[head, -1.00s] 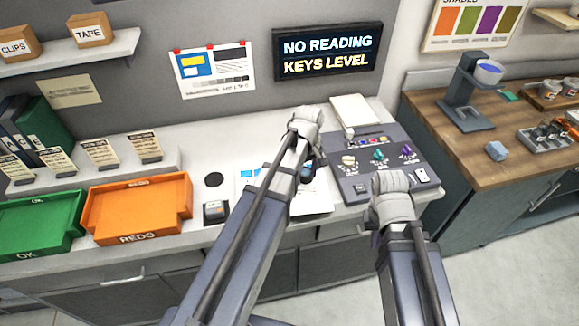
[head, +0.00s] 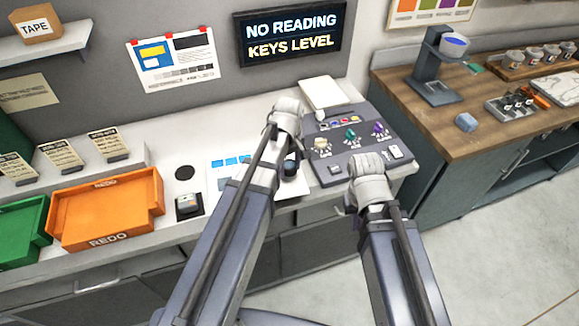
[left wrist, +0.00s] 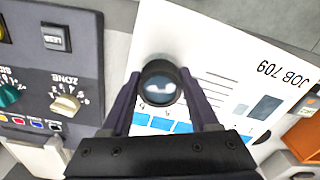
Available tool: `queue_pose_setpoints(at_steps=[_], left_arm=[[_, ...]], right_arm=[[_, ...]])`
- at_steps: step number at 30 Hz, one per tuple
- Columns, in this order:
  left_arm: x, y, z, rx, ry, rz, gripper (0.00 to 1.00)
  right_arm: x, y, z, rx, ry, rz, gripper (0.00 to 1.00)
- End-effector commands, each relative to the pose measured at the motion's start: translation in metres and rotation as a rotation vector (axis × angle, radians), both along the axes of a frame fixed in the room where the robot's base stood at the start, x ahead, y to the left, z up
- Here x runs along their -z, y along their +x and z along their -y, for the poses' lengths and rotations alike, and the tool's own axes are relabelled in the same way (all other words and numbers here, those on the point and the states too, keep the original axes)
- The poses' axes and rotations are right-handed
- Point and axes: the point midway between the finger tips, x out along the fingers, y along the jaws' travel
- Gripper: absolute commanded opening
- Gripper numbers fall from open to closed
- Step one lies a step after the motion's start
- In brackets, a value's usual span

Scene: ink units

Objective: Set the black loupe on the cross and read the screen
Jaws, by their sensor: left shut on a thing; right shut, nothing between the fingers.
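The black loupe (left wrist: 160,88) is between the fingers of my left gripper (left wrist: 160,78) in the left wrist view, over the white JOB 709 sheet (left wrist: 208,60). In the head view the loupe (head: 291,166) is partly hidden by my left arm; I cannot tell whether it touches the sheet. No cross shows; the blue patches (left wrist: 160,123) lie beside the loupe. The screen (head: 290,33) on the wall reads NO READING, KEYS LEVEL. My right gripper (head: 352,196) is shut and empty in front of the key console, its fingertips mostly hidden.
The grey console (head: 345,165) with coloured knobs stands right of the sheet. A small dark device (head: 189,205), an orange REDO tray (head: 105,212) and a green tray (head: 18,235) are to the left. A wooden counter (head: 440,100) stands at the right.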

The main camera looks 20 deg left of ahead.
Motion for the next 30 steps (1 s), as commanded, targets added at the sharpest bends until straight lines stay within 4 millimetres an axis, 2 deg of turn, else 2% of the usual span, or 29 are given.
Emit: queue_pose_setpoints(at_steps=[30], left_arm=[[0.0048,0.0,-0.0001,0.0,0.0,0.0,0.06]], right_arm=[[0.0047,0.0,0.0,0.0,0.0,0.0,0.0]])
